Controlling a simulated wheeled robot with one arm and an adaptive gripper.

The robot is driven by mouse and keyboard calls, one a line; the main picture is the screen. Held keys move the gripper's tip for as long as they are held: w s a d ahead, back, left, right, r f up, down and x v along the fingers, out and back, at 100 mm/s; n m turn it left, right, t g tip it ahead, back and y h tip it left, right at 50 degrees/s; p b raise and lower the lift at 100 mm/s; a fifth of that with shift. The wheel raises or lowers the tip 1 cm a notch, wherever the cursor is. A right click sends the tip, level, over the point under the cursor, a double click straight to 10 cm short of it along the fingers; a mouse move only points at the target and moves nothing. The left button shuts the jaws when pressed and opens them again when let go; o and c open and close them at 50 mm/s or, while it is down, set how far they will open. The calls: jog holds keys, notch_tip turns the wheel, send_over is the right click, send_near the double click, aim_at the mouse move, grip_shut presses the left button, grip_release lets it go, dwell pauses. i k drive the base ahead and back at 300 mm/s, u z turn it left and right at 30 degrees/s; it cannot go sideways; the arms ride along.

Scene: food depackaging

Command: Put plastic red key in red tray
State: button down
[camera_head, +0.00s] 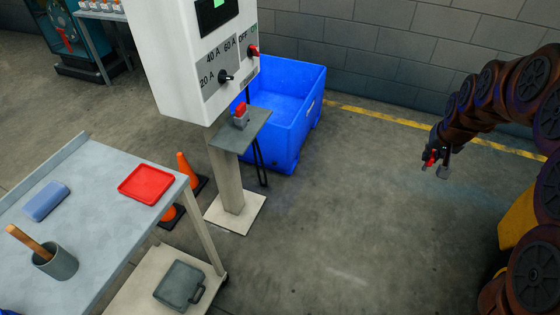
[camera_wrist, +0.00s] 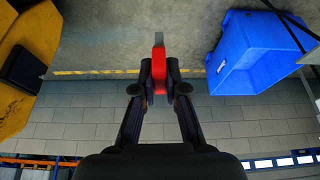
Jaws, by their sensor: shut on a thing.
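The red plastic key (camera_wrist: 159,72) is between the fingertips of my gripper (camera_wrist: 159,80) in the wrist view, with a grey tip sticking out past the fingers. In the head view my gripper (camera_head: 437,160) is at the right, in the air over open floor, and a bit of the red key (camera_head: 431,158) shows at it. My gripper is shut on the key. The red tray (camera_head: 146,185) lies flat on the grey table (camera_head: 105,226) at the left, far from my gripper. The tray looks empty.
A white control box (camera_head: 190,60) on a post stands between the table and my gripper, with a small shelf (camera_head: 250,130) holding a red-topped item. A blue bin (camera_head: 290,115) is behind it. Orange cones (camera_head: 186,168) stand by the table. A cup (camera_head: 58,262) and blue block (camera_head: 46,202) are on the table.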

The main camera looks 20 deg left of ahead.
aim_at(147, 186)
jog(key=u, duration=3)
